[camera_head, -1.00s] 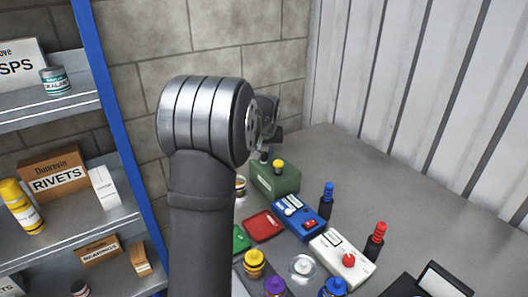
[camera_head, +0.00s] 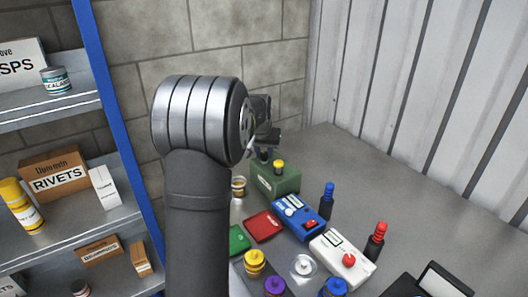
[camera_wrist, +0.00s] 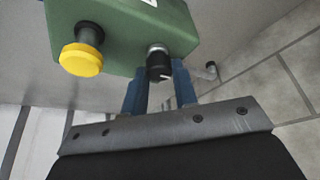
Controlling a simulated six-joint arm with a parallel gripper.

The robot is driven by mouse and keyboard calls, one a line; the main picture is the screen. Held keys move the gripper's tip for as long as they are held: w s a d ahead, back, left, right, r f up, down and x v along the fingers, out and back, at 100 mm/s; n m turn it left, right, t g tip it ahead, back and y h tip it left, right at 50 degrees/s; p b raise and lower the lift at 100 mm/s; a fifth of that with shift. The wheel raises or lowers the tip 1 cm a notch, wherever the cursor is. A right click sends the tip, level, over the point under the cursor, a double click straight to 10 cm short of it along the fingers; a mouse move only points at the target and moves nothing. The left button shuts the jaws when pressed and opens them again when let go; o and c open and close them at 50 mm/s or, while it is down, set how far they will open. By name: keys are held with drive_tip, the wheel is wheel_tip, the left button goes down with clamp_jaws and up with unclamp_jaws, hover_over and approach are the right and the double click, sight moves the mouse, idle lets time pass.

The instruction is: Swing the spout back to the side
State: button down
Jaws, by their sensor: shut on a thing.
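The green box (camera_head: 283,186) with a yellow knob (camera_head: 279,166) stands at the back of the bench. It fills the top of the wrist view, where its yellow knob (camera_wrist: 81,60) is at left. Beside that knob is a black-ended fitting with a silver collar (camera_wrist: 158,52). A bent grey pipe end, seemingly the spout (camera_wrist: 210,71), shows just past my right blue finger. My gripper (camera_wrist: 160,88) is shut on the spout, its fingers either side of the black end. The contact itself is hidden. In the head view my arm partly covers the gripper (camera_head: 262,140).
In front of the green box lie a red tray (camera_head: 263,226), a blue device (camera_head: 298,218) and a white device with a red knob (camera_head: 342,258). Blue and red-topped posts stand to the right. A shelf rack (camera_head: 115,120) is at left. The bench's back right is clear.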

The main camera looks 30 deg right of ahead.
drive_tip(key=c, duration=1.1)
unclamp_jaws()
drive_tip(key=shift+c, duration=0.2)
drive_tip(key=shift+r, duration=0.1)
drive_tip(key=v, duration=1.7)
drive_tip(key=shift+s, duration=0.2)
drive_tip(key=shift+a, duration=0.1)
drive_tip(key=x, duration=1.7)
drive_tip(key=shift+w, duration=0.2)
